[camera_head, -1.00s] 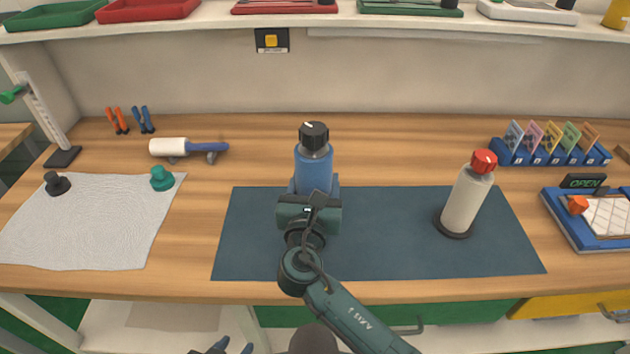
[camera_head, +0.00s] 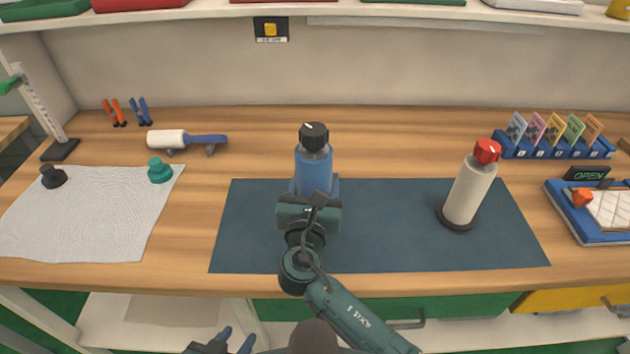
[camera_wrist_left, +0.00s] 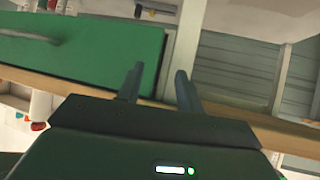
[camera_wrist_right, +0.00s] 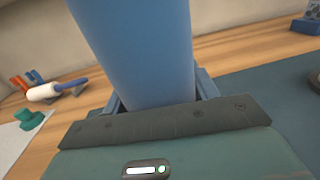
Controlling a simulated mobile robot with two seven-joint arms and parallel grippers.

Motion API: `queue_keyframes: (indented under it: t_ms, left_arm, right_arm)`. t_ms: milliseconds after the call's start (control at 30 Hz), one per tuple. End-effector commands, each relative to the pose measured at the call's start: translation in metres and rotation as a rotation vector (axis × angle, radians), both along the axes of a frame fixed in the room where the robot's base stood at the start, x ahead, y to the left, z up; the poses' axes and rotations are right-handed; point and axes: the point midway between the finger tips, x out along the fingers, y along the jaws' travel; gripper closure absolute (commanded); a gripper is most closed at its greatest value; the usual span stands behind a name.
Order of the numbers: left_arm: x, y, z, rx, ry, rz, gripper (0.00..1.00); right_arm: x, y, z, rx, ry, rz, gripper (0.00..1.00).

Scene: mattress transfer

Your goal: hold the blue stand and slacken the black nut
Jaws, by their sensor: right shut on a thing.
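A blue cylindrical stand (camera_head: 314,172) stands upright on the dark mat, with a black nut (camera_head: 314,136) bearing a white mark on top. My right gripper (camera_head: 314,192) is shut around the stand's lower part from the front. In the right wrist view, the blue stand (camera_wrist_right: 135,50) rises between its fingers; the nut is out of that frame. My left gripper (camera_head: 236,340) is low at the bottom edge, in front of the table and away from the stand. In the left wrist view, its fingers (camera_wrist_left: 158,80) are apart with nothing between them.
A white bottle with a red cap (camera_head: 469,187) stands on the dark mat (camera_head: 400,240), right of the stand. A grey cloth (camera_head: 90,225) at left bears a black knob (camera_head: 53,177) and a green knob (camera_head: 160,170). A roller (camera_head: 185,139) lies behind. The mat's left part is clear.

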Motion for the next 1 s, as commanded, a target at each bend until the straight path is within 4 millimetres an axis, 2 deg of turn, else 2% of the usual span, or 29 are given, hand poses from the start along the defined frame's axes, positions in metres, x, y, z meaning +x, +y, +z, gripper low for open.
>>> queue_keyframes:
  t_ms: [1000]
  left_arm:
    - [0.000, -0.007, -0.006, -0.013, -0.026, -0.022, 0.64]
  right_arm:
    - [0.000, 0.001, -0.024, 0.001, -0.007, 0.001, 0.96]
